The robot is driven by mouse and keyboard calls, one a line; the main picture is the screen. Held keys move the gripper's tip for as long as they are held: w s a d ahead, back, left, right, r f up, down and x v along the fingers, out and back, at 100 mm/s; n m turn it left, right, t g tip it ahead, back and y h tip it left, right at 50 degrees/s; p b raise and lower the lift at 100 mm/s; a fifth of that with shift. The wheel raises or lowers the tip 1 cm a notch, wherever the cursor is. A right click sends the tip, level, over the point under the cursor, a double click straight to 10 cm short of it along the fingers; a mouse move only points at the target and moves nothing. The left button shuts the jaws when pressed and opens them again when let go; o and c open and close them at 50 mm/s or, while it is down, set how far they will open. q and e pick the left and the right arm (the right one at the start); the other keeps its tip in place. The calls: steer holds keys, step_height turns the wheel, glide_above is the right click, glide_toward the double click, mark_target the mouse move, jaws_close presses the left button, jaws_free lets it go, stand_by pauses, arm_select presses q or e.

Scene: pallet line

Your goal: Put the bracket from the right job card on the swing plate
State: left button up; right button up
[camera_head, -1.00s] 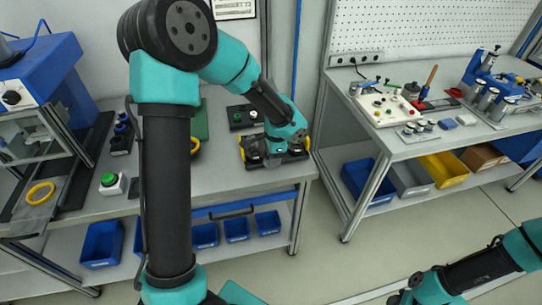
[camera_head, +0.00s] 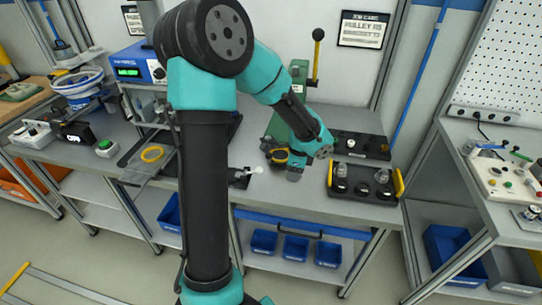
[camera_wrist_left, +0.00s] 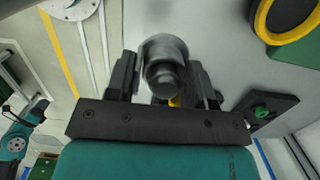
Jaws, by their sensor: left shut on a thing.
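My left gripper (camera_head: 293,177) is above the bench, just left of the black tray with yellow handles (camera_head: 365,185), beside the green press (camera_head: 302,90). In the left wrist view it is shut on a grey, round metal part, the bracket (camera_wrist_left: 164,70), whose shape is blurred. The tray holds several grey parts. The right job card (camera_head: 363,30) hangs on the wall; its text is only partly readable. My right gripper is not in view.
A dark rack (camera_head: 360,147) lies behind the tray. A yellow-rimmed black ring on a green base (camera_wrist_left: 288,20) is near the gripper. The tray's right is bare bench edge.

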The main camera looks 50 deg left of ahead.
arm_select(q)
steer(key=s+a, duration=0.2)
steer(key=s, duration=0.1)
steer(key=shift+a+r, duration=0.3)
steer(key=shift+a, duration=0.1)
glide_above(279, 155)
steer(key=shift+w+d+f, duration=0.1)
steer(key=shift+d+f, duration=0.15)
steer(key=shift+f, duration=0.5)
steer(key=shift+f, duration=1.75)
steer(key=shift+f, duration=0.15)
